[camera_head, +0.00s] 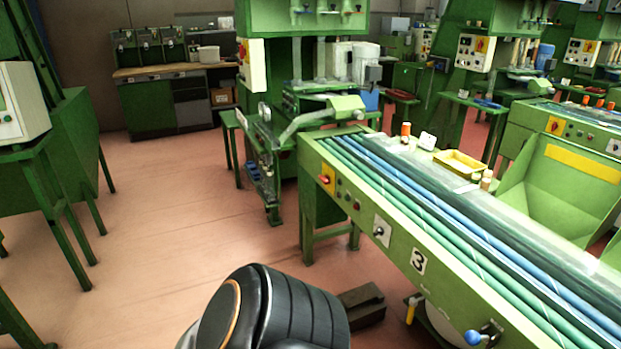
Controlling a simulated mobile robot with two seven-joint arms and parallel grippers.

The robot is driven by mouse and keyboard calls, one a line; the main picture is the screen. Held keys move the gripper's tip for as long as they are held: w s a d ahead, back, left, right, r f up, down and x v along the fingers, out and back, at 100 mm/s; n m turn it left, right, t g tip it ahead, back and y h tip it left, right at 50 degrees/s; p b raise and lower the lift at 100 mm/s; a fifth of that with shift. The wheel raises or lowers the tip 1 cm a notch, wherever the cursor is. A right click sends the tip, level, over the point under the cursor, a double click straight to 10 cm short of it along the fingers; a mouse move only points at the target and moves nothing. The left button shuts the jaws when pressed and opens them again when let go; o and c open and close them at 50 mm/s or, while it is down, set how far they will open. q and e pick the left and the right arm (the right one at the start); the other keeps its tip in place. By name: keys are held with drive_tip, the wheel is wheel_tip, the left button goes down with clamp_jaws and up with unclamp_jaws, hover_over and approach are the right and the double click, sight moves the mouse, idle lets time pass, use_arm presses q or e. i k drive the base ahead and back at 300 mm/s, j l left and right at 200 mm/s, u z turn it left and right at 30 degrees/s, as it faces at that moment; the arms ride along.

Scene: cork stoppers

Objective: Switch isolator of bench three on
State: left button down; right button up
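A red handle on a yellow plate (327,178), which looks like the isolator, sits at the left end of that panel. The handle appears to lie roughly sideways; its exact setting is too small to tell. Neither gripper is in view. A black rounded link of mine at the bottom centre stands apart from the switch in the picture.
Right of the red handle are small buttons and a black knob on a white plate (382,230). Green and blue tubes run along the bench top, with a yellow tray (460,162) behind. A dark block (362,305) lies on the floor. The pink floor at left is clear.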

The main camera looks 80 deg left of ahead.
sight(325, 180)
drive_tip(key=k+l+u, duration=0.1)
drive_tip(key=u, duration=2.4)
drive_tip(key=i+u, duration=0.1)
drive_tip(key=i, duration=0.65)
drive_tip(key=i+l+u, duration=0.1)
drive_tip(key=i, duration=0.7)
drive_tip(key=i+l+u, duration=0.1)
drive_tip(key=i, duration=0.65)
